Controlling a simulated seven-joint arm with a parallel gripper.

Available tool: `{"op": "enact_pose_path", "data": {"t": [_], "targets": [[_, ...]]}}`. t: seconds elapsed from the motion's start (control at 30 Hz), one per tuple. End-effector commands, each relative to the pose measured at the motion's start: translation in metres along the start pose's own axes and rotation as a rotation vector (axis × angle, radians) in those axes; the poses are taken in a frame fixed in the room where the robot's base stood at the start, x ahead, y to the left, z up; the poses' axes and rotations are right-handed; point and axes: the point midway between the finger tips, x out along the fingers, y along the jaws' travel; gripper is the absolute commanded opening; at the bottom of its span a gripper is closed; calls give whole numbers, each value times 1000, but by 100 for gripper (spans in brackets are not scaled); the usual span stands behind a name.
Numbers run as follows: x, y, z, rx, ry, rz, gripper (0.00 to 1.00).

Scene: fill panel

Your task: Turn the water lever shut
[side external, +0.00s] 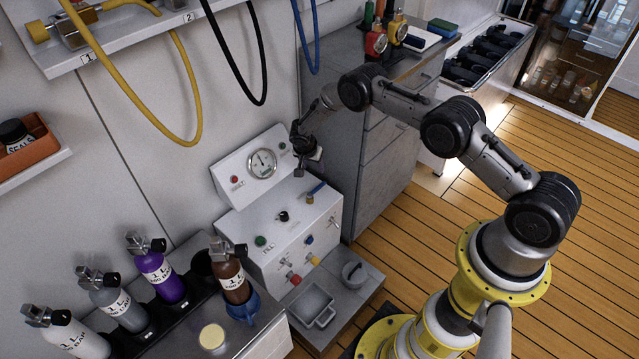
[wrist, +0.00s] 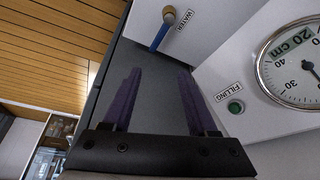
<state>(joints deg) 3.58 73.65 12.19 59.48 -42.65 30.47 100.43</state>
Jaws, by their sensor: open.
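The water lever is a blue handle on a brass fitting, on the top of the white fill panel (side external: 275,222), near its right edge. It shows in the side external view (side external: 317,188) and at the top of the wrist view (wrist: 157,38), beside a WATER label. My gripper (side external: 300,172) hangs above the panel, up and slightly left of the lever and apart from it. In the wrist view its two purple fingers (wrist: 159,74) are spread and empty, with the lever beyond their tips.
A round gauge (side external: 262,163) and a green FILLING button (wrist: 236,106) are close to my gripper. Knobs and coloured fittings cover the panel's front. A brown bottle (side external: 230,278) stands upright in a blue holder at left. A grey cabinet (side external: 370,150) stands right behind the panel.

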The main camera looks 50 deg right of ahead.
Motion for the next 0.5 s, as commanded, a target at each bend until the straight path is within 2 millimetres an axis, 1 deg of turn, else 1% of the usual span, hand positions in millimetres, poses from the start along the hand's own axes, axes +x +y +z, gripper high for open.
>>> {"op": "enact_pose_path", "data": {"t": [0.03, 0.1, 0.27, 0.5], "targets": [[6, 4, 4, -3, -5, 9, 59], [11, 6, 6, -4, -7, 14, 59], [25, 7, 6, -3, -8, 16, 59], [60, 8, 6, -3, -8, 16, 59]]}}
